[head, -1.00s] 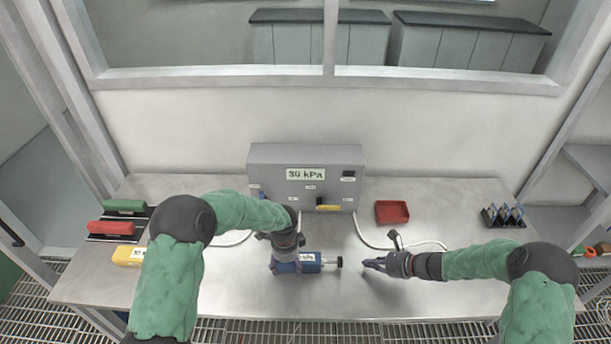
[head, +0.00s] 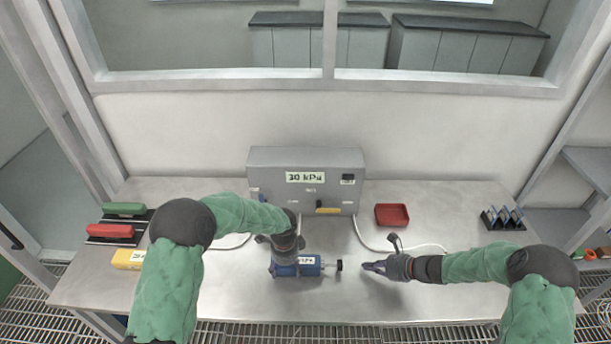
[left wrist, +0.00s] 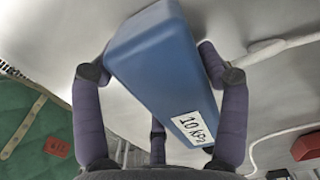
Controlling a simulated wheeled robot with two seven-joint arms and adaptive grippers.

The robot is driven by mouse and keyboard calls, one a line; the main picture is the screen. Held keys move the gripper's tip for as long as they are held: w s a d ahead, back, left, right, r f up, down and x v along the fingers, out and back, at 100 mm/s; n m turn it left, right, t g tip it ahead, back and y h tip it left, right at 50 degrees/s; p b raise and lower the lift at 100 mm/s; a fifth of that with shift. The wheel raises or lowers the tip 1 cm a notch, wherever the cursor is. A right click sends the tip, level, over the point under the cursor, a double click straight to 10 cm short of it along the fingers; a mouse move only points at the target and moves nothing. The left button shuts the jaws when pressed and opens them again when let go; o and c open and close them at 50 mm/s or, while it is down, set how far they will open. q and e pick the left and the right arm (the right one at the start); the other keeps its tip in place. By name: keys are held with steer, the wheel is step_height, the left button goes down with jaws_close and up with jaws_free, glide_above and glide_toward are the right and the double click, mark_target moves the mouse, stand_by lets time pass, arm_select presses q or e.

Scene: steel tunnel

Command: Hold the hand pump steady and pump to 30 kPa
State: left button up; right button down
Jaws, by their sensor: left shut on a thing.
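The hand pump is a blue block-shaped body (head: 285,270) with a short rod and a black knob handle (head: 339,265) pointing right. It lies on the steel bench. In the left wrist view the blue body (left wrist: 160,65) fills the middle and carries a white label reading 10 kPa (left wrist: 191,128). My left gripper (head: 285,258) is shut on the pump body from above, its fingers on both sides. My right gripper (head: 364,266) is just right of the knob, pointing at it with a small gap. Its fingers are too small to tell open from shut.
A grey box (head: 270,180) with a 30 kPa sign (head: 306,177) stands behind the pump, with white hoses on the bench. A red tray (head: 391,215) and a dark rack (head: 503,218) are to the right. Red, green and yellow blocks (head: 126,259) lie left.

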stand_by(0.3)
arm_select(q)
steer(key=o, duration=1.3)
steer(key=shift+r, duration=0.1)
